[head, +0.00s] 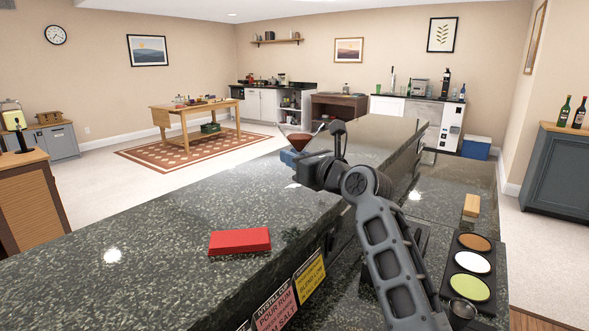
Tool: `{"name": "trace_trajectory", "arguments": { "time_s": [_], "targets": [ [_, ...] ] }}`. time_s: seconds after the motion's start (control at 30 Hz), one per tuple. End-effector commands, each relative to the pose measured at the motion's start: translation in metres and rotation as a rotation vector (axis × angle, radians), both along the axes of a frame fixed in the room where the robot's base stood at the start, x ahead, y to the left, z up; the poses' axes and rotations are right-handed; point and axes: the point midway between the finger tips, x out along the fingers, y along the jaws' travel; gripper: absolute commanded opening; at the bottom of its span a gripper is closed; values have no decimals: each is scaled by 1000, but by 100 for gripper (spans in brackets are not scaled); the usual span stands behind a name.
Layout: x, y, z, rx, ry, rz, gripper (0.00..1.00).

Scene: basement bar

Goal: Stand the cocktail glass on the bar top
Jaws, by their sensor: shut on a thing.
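The cocktail glass (298,141) shows in the head view with dark red contents in its bowl. It looks upright. My gripper (290,157) is shut on it below the bowl, over the far part of the bar top (150,240). My gripper hides most of the stem. A pale patch shows on the bar top just under my gripper; I cannot tell if it is the glass's foot or something else, nor whether the glass touches the bar top. The bar top is dark speckled stone.
A red block (240,241) lies on the nearer bar top. On the lower counter at right are a tray with three round colored dishes (471,262), a small metal cup (462,310) and a wooden block (471,205). The bar top left of my gripper is clear.

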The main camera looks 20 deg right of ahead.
Motion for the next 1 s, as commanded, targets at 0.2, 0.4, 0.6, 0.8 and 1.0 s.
{"name": "trace_trajectory", "arguments": {
  "time_s": [0.2,0.4,0.6,0.8,1.0],
  "targets": [
    [0,-1,-27,1,1,-3,0],
    [0,-1,-28,0,-1,-2,0],
    [-1,0,-32,0,0,-1,0],
    [0,-1,-32,0,1,-1,39],
    [0,-1,-32,0,1,-1,45]
  ]
}}
